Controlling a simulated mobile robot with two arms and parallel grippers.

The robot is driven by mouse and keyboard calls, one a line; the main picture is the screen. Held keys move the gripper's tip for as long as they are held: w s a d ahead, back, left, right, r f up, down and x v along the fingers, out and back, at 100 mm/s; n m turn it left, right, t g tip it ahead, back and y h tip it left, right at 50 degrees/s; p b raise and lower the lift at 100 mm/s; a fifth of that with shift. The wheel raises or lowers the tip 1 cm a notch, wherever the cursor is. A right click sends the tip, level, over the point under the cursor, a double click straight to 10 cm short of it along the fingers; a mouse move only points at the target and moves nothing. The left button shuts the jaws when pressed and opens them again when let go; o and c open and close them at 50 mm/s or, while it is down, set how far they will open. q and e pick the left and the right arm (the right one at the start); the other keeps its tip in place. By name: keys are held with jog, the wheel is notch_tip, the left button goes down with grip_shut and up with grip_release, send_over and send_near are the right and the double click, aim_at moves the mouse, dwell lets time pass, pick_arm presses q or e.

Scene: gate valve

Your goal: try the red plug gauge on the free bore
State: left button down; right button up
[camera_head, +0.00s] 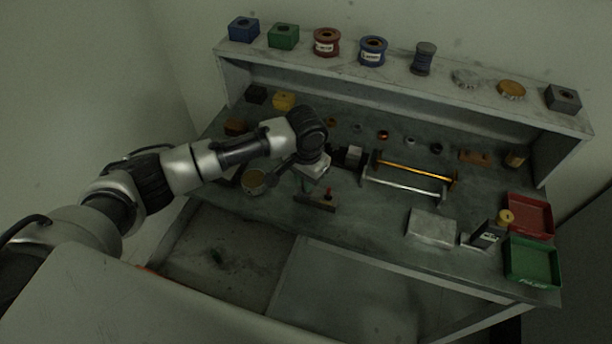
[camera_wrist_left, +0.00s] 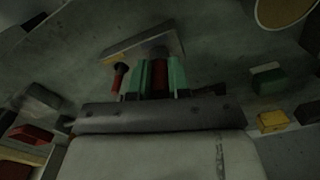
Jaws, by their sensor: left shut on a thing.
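My left gripper (camera_head: 302,184) is low over the front middle of the bench, its green fingers pointing down. In the left wrist view the fingers (camera_wrist_left: 158,78) are shut on a red plug gauge (camera_wrist_left: 159,76), seen between them. A brownish-grey block (camera_head: 315,203) lies right by the fingertips; it also shows in the wrist view (camera_wrist_left: 133,43). A second red piece with a dark end (camera_wrist_left: 119,74) stands beside the fingers. I cannot tell whether the gauge touches the block, and I cannot make out a free bore. My right gripper is not in view.
Two long rods (camera_head: 405,188), one yellowish and one silver, lie right of the gripper. A grey plate (camera_head: 432,228), a red tray (camera_head: 546,222) and a green tray (camera_head: 533,281) are at the right. A shelf (camera_head: 400,82) with spools and blocks runs along the back.

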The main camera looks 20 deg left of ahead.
pick_arm(q)
jog(key=shift+p, duration=0.55)
dwell(0.5)
jog(key=shift+f, duration=0.3)
dwell(1.7)
jog(key=shift+r+p, duration=3.05)
jog(key=shift+p, duration=0.75)
jog(key=shift+d+f, duration=0.1)
